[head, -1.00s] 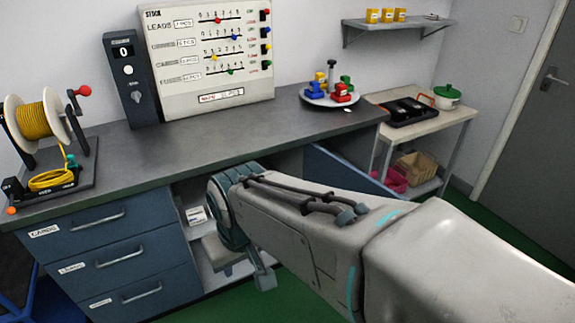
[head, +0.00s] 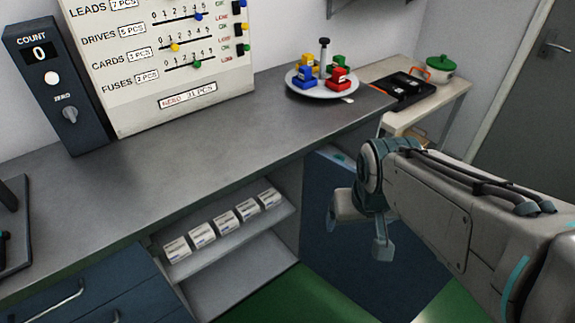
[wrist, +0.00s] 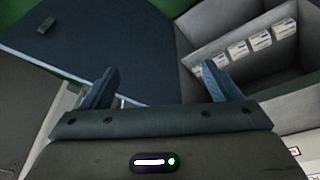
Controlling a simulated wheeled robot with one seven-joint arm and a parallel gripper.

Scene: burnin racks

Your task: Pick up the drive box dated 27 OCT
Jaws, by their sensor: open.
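Several small white boxes stand in a slanted row on the upper shelf (head: 237,232) of the open cupboard under the counter. They run from the left end box (head: 176,249) through the middle box (head: 225,221) to the right end box (head: 269,197). Their labels are too small to read, so I cannot tell which is dated 27 OCT. Some also show at the upper right of the wrist view (wrist: 238,50). My gripper (wrist: 158,75) is open and empty, with its fingers apart. In the head view it is right of the boxes, in front of the blue cupboard door, apart from them.
The blue cupboard door (head: 345,255) stands open right of the shelves. Drawers (head: 75,290) are at the lower left. The counter (head: 190,165) above holds a plate (head: 321,91) of coloured blocks and a count box (head: 55,85). A side table (head: 425,112) stands at the back right.

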